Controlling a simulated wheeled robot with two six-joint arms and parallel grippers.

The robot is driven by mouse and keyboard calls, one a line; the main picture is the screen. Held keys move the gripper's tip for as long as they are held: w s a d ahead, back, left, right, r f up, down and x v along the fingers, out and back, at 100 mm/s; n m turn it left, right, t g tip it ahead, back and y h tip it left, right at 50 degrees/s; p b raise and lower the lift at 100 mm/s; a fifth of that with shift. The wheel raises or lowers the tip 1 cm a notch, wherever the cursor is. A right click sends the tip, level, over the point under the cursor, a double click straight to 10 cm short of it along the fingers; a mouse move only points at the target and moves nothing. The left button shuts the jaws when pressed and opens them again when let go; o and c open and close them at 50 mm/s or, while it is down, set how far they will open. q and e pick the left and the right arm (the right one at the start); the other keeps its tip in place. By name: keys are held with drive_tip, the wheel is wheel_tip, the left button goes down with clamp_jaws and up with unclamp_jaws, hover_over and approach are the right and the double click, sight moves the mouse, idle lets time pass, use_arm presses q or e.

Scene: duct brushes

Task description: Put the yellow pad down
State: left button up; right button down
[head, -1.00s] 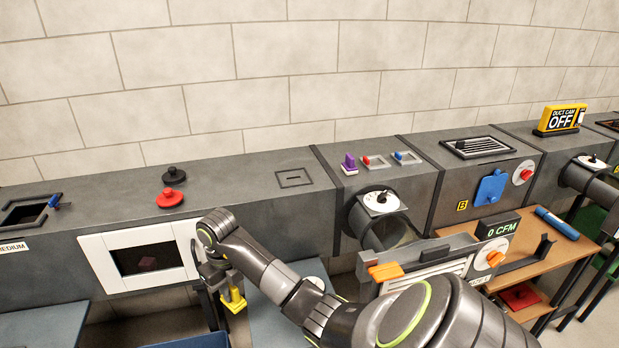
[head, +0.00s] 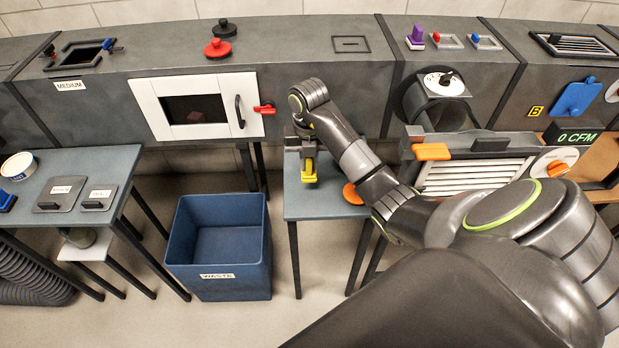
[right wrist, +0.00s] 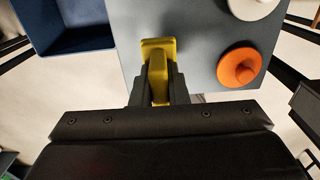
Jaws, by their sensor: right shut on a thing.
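The yellow pad (head: 309,178) has a flat base and an upright yellow grip; it also shows in the right wrist view (right wrist: 158,46). My right gripper (head: 305,150) is shut on the grip, with the fingers on either side of it in the right wrist view (right wrist: 159,88). The pad is upright over the small blue-grey table (head: 325,205), near its left side. I cannot tell whether its base touches the tabletop. My left gripper is not in view.
An orange knobbed disc (head: 353,193) lies on the same table, right of the pad. A blue waste bin (head: 219,285) stands on the floor to the left. The duct with its white-framed window door (head: 150,108) runs behind. The tabletop's front is clear.

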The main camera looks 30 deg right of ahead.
sight(309, 173)
drive_tip(key=shift+f+b, duration=0.5)
drive_tip(key=shift+f, duration=1.85)
drive_tip(key=shift+f+b, duration=0.1)
drive_tip(key=shift+b, duration=0.3)
drive_tip(key=c, duration=1.4)
unclamp_jaws()
